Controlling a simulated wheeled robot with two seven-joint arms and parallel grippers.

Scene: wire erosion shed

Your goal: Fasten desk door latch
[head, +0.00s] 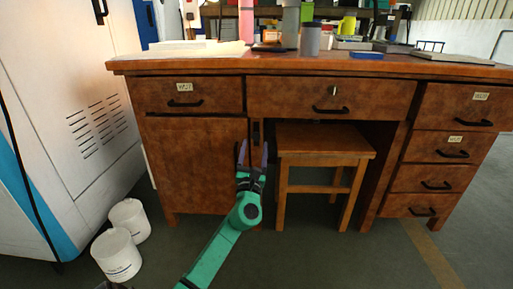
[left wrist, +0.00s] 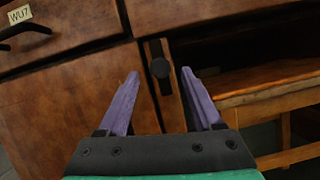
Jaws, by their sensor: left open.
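The wooden desk door (head: 195,165) is at the left of the desk, below a drawer, and looks closed. The latch (left wrist: 160,66) is a dark upright plate with a round black knob, at the door's right edge near the top. It shows small in the head view (head: 256,130). My left gripper (head: 253,150) is open in front of the door's right edge, just below the latch. In the left wrist view its two purple fingers (left wrist: 160,82) stand either side of the latch's line, with nothing between them. I cannot tell whether they touch it.
A wooden stool (head: 325,142) stands in the knee space, close right of my left gripper. Drawers with black handles (head: 452,154) fill the desk's right side. Two white buckets (head: 116,255) and a white machine cabinet (head: 75,90) stand at the left. The desktop (head: 220,62) holds several items.

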